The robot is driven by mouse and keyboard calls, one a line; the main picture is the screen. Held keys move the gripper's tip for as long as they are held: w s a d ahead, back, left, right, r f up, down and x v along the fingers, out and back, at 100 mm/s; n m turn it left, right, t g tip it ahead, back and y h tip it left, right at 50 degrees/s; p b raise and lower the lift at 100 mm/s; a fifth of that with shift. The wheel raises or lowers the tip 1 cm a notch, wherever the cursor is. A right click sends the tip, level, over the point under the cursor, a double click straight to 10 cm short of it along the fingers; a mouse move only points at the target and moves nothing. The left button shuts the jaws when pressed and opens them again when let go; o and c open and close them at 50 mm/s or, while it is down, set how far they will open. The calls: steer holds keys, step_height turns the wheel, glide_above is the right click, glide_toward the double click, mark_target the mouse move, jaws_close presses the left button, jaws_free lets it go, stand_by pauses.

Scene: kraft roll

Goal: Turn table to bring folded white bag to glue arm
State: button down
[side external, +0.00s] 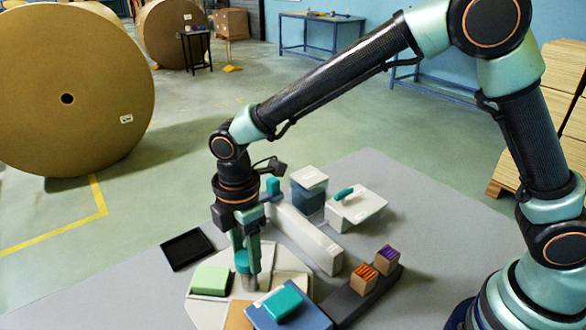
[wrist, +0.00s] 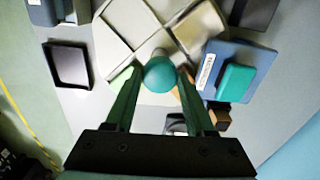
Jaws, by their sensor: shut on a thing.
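The turn table (side external: 202,312) is a pale, many-sided plate with raised dividers; it also shows in the wrist view (wrist: 103,45). My gripper (side external: 245,270) points down over it, shut on the teal round knob (wrist: 160,77) that stands on a grey post; the fingers are on either side. A light green block (side external: 210,280) lies on the table left of my gripper, and a brown piece (side external: 238,316) shows in front. I cannot surely pick out the folded white bag; a pale beige piece (wrist: 200,28) lies in one compartment. A long white beam (side external: 308,238) behind may be the glue arm.
A blue plate with a teal block (side external: 284,303) stands close at the table's front right. A black tray (side external: 187,249) lies at left. Boxes with orange (side external: 363,279) and purple (side external: 387,259) tops stand at right. White-topped blocks (side external: 309,188) are behind. Grey surface is clear at far right.

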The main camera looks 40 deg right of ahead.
steer(key=shift+r+n, duration=0.1)
steer(key=shift+n, duration=4.1)
steer(key=shift+c, duration=1.3)
jaws_free()
step_height(320, 180, up, 12)
